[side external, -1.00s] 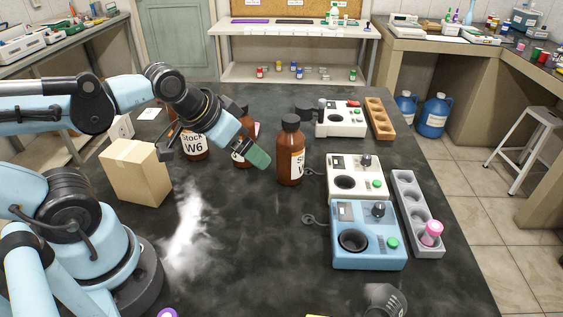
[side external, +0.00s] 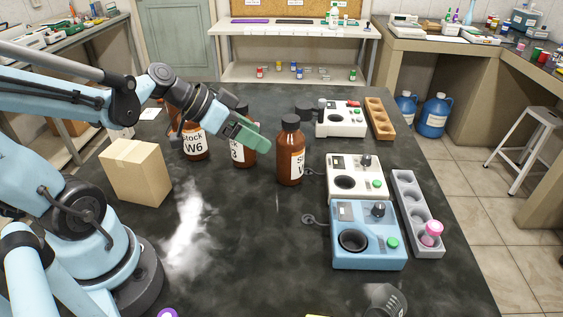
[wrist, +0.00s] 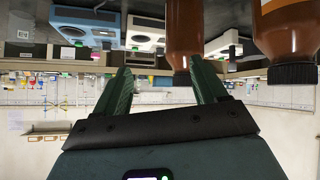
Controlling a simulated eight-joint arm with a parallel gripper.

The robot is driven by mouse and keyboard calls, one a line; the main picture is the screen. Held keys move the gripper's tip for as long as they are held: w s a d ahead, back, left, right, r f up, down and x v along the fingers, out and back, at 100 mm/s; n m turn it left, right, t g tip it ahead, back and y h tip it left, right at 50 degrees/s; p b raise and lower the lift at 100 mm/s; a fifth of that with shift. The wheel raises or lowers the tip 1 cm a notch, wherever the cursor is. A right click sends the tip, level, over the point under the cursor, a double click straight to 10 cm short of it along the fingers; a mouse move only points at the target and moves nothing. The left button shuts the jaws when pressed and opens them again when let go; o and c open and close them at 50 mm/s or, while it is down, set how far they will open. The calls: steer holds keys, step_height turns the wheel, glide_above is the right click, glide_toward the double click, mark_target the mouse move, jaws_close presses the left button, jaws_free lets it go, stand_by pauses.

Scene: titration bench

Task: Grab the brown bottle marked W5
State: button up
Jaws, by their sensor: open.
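Three brown bottles with dark caps stand upright in the side view. The left bottle (side external: 194,142) reads "Stock W6". The middle bottle (side external: 240,155) is partly behind my gripper, its label mostly covered. The right bottle (side external: 291,155) has a label turned partly away, and I cannot read its full mark. My gripper (side external: 262,142) is open, its green fingers at cap height between the middle and right bottles. In the wrist view, which looks upside down, one brown bottle (wrist: 183,35) shows beyond and between the fingers; another (wrist: 285,30) is outside them at the right.
A cardboard box (side external: 136,172) stands left of the bottles. White devices (side external: 355,178) and a blue device (side external: 368,236) stand to the right, beside a grey rack (side external: 414,205). A glass beaker (side external: 385,298) is at the front edge. The dark bench in front of the bottles is mostly clear.

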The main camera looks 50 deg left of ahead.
mark_target(299, 123)
steer(key=w+a+r+m+t+h, duration=0.1)
steer(key=w+a+r+m+t, duration=0.1)
steer(key=a+r+t, duration=0.1)
steer(key=shift+h, duration=0.3)
steer(key=shift+x, duration=3.25)
steer(key=shift+a+x, duration=0.15)
steer(key=shift+x, duration=1.1)
steer(key=shift+a+x, duration=0.15)
steer(key=shift+x, duration=1.1)
steer(key=shift+w, duration=0.1)
jaws_close()
